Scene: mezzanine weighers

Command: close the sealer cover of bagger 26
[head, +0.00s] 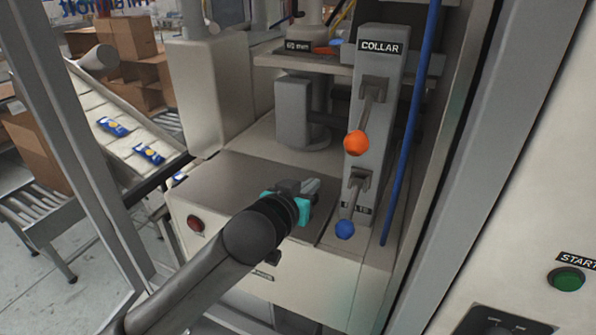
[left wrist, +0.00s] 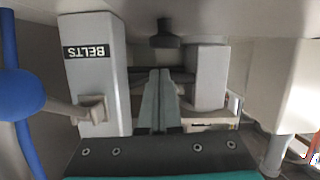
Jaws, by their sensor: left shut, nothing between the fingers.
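The bagger's housing (head: 320,265) stands in front of me, with a flat grey-brown panel (head: 225,185) on its top. I cannot tell for sure whether this panel is the sealer cover; it lies about level. My left gripper (head: 312,187) is shut and empty above the right part of this panel, beside the lever post. Its closed fingers (left wrist: 159,100) show in the middle of the left wrist view, where the machine appears upside down. My right gripper is not in view.
A grey post (head: 379,95) marked COLLAR carries an orange-knobbed lever (head: 356,143) and a blue-knobbed lever (head: 345,229), close right of my gripper. A blue hose (head: 411,125) hangs beside it. Frame uprights stand left and right. A chute with blue packets (head: 148,153) is at left.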

